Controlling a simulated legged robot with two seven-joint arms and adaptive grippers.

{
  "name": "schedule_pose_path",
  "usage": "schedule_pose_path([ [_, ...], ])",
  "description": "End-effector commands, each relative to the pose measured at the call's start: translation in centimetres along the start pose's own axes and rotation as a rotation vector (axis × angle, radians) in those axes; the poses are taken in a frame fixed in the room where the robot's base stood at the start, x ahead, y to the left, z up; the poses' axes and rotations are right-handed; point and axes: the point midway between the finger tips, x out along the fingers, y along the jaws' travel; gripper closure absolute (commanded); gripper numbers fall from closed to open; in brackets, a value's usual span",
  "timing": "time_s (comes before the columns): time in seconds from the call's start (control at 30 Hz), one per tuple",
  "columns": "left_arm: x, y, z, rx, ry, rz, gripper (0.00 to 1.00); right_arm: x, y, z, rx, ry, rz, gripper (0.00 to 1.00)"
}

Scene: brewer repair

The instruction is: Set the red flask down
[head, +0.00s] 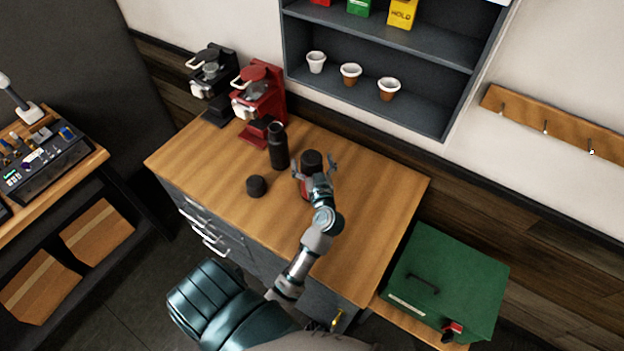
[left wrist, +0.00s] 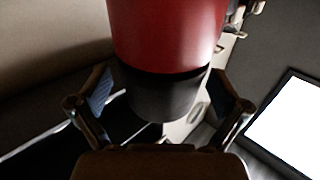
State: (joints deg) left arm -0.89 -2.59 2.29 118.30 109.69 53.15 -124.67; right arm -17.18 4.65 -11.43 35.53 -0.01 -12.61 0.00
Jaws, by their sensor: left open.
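The red flask (head: 304,188) with its black top (head: 312,160) is upright and appears to stand on the wooden counter (head: 375,215), though my gripper hides its base. My left gripper (head: 316,172) is open, with one finger on each side of the flask. In the left wrist view, the red flask (left wrist: 167,35) and its black end part lie between the spread fingers of the left gripper (left wrist: 160,98), with a visible gap on at least the right side. My right gripper is not in view.
A tall black flask (head: 278,147) and a short black round piece (head: 256,186) stand left of the red flask. A red brewer (head: 262,98) and a black brewer (head: 212,80) are at the back left. The counter's right part is clear. A green box (head: 448,280) stands lower right.

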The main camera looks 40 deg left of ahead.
Motion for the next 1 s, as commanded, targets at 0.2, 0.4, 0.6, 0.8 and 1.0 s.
schedule_pose_path([
  [0.2, -0.03, -0.01, 0.01, 0.0, 0.0, 0.0, 0.12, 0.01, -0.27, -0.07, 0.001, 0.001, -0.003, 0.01],
  [0.4, -0.03, 0.01, 0.02, 0.0, 0.0, 0.0, 0.62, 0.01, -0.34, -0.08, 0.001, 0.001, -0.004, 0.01],
  [0.6, -0.03, 0.02, -0.08, -0.001, 0.002, 0.001, 1.0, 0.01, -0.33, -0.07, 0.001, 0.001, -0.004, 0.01],
  [0.8, -0.03, 0.02, -0.11, -0.001, 0.002, 0.001, 1.0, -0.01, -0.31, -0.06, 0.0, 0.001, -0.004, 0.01],
  [1.0, -0.03, 0.02, -0.97, -0.002, 0.003, 0.001, 1.0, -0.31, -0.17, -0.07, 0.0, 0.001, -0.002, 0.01],
])
